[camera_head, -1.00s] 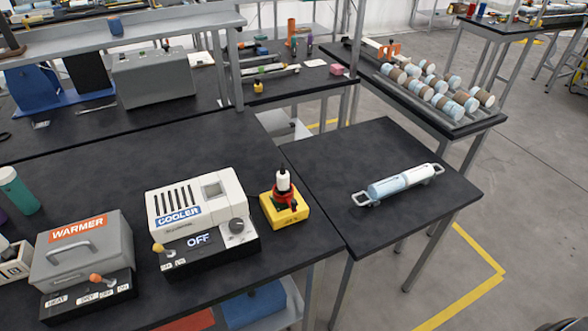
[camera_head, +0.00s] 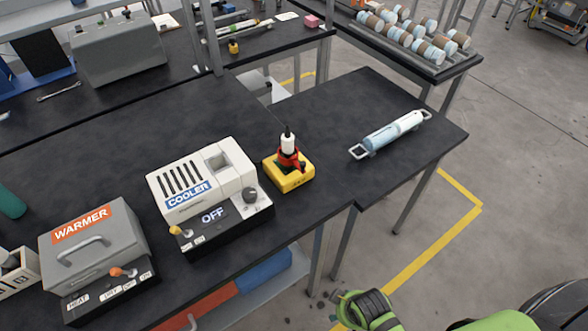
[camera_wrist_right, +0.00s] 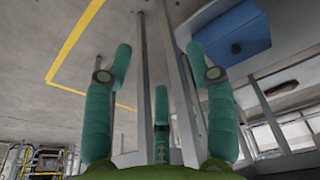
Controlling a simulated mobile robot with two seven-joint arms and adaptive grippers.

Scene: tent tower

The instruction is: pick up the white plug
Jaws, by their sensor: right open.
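The white plug (camera_head: 288,144) stands upright in a red collar on a small yellow block (camera_head: 290,176). The block sits at the right end of the black bench, right of the cooler, in the head view. Green and black parts of my right arm (camera_head: 368,310) show at the bottom right, below the bench and well away from the plug. In the right wrist view my right gripper (camera_wrist_right: 160,62) has its green fingers spread, with nothing between them. The plug is not in the wrist view.
The cooler (camera_head: 203,182) and warmer (camera_head: 92,245) stand left of the plug. A blue and white cylinder with handles (camera_head: 392,134) lies on the side table. Blue (camera_head: 264,270) and red bins sit under the bench. Bench legs stand near my right gripper.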

